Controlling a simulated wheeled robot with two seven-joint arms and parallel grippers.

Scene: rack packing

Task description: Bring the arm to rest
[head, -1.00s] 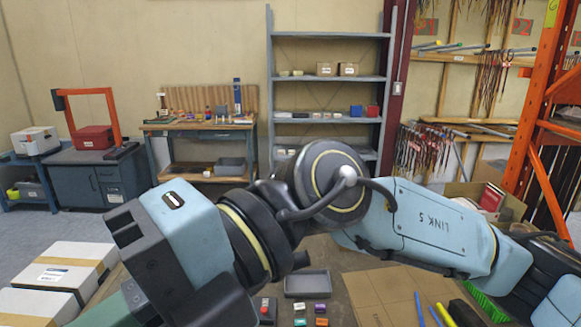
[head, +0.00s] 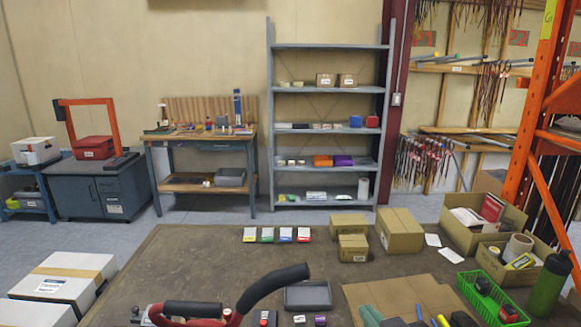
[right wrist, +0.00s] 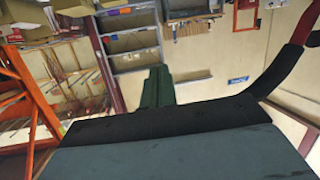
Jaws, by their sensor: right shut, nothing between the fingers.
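My right gripper (right wrist: 157,85) shows in the right wrist view as dark green fingers pressed together, with nothing between them. They stick up past the dark edge of my own wrist and point towards the wall and the grey shelf. My left gripper is in neither current view.
A brown table (head: 200,262) fills the front. A red tool with black handles (head: 275,286), a grey tray (head: 308,296), cartons (head: 400,231), a green basket (head: 464,283) and a green bottle (head: 548,285) stand on it. Its left middle is clear. A grey shelf (head: 327,90) stands behind.

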